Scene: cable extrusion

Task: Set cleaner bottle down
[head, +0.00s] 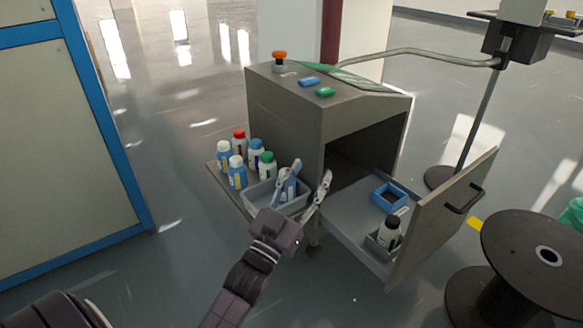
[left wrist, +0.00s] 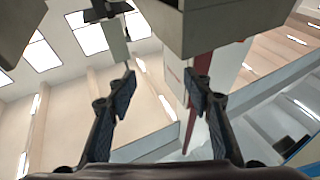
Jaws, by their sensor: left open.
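My left gripper (head: 312,168) is open, its fingers spread above the grey-blue bin on the cabinet's side shelf. The left wrist view shows the same open gripper (left wrist: 162,76) with nothing between its fingers. A white and blue bottle (head: 290,188) stands in the bin (head: 262,195), partly hidden behind one finger. I cannot tell whether that finger touches it. Another bottle, white with a black cap (head: 389,233), stands in a small grey holder in the open drawer. Which bottle is the cleaner bottle is not clear. My right gripper is not in view.
Several capped bottles (head: 237,172) crowd the side shelf left of the bin. The grey cabinet (head: 285,120) has its drawer (head: 348,222) pulled out, with a blue tray (head: 388,197) inside. A dark cable reel (head: 525,255) stands at right. A blue-framed panel (head: 60,130) is at left.

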